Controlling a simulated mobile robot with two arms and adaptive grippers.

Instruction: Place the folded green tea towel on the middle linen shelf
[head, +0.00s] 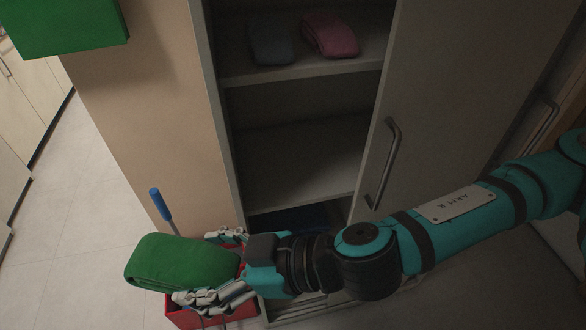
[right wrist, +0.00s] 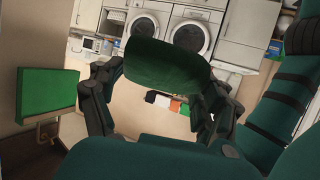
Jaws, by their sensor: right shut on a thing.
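The folded green tea towel (head: 182,264) is a thick dark green roll at the lower left of the head view. My right gripper (head: 215,268) is shut on it, with fingers on both sides, and holds it up. In the right wrist view the towel (right wrist: 160,66) sits between the fingers of my right gripper (right wrist: 155,85). The linen cabinet shows several levels in the head view. The middle shelf (head: 300,165) is bare and in shadow. The towel is left of the cabinet opening, in front of it. My left gripper is not in view.
The upper shelf (head: 365,60) holds a grey folded cloth (head: 272,42) and a pink one (head: 330,34). The cabinet door (head: 440,120) with a bar handle is at right. A red box (head: 185,318) is below the towel. Washing machines (right wrist: 191,36) stand beyond.

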